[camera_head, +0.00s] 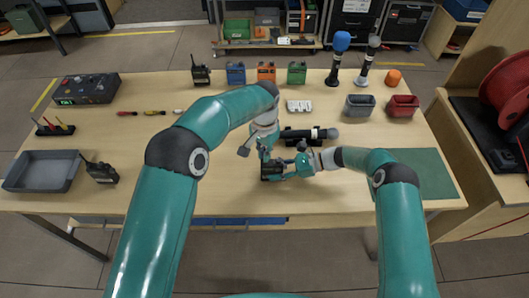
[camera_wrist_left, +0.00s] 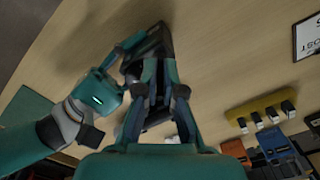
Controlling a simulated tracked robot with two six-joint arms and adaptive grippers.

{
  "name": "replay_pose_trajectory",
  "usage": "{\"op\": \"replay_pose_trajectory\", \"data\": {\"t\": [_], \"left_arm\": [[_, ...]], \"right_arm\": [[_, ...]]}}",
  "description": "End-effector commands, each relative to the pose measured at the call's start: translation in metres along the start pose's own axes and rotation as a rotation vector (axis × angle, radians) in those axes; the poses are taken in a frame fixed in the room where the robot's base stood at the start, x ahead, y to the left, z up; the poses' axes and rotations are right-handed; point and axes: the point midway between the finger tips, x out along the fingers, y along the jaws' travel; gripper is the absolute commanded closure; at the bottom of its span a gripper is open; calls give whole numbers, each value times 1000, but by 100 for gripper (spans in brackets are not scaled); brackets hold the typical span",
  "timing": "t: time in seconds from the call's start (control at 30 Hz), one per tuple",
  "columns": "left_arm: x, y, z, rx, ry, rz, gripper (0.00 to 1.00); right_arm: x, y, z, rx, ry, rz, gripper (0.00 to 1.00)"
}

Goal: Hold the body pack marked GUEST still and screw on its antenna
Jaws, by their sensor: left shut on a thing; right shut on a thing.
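A dark body pack (camera_head: 271,172) is low over or on the front middle of the table; its marking cannot be read. It also shows in the left wrist view (camera_wrist_left: 152,46). My right gripper (camera_head: 288,172) is shut on it from the right side. My left gripper (camera_head: 264,152) points down just above the pack, shut on a small dark thing that looks like the antenna. The left fingers (camera_wrist_left: 156,88) hide most of it, so I cannot tell whether it touches the pack's top.
A black microphone (camera_head: 312,134) lies close behind the grippers. A rack with coloured antennas (camera_head: 54,131), a grey tray (camera_head: 42,172) and another radio (camera_head: 100,171) are at left. Coloured packs (camera_head: 266,73) stand at the back. A green mat (camera_head: 436,176) is at right; the front table edge is clear.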

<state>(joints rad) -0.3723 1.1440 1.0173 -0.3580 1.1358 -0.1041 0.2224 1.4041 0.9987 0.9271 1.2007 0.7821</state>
Motion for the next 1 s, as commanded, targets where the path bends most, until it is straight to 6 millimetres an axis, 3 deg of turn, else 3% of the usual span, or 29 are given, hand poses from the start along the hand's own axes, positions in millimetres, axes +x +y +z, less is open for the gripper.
{"op": "replay_pose_trajectory", "data": {"t": [0.17,0.5,0.83,1.0], "left_arm": [[0,0,0,26,0,0,100],[0,-1,0,342,0,1,100],[0,-1,0,367,-1,0,100],[0,-2,0,529,-1,1,100]], "right_arm": [[0,0,0,0,0,0,100],[0,0,0,0,0,0,100],[0,0,0,0,0,0,100],[0,0,0,0,0,0,100]]}}
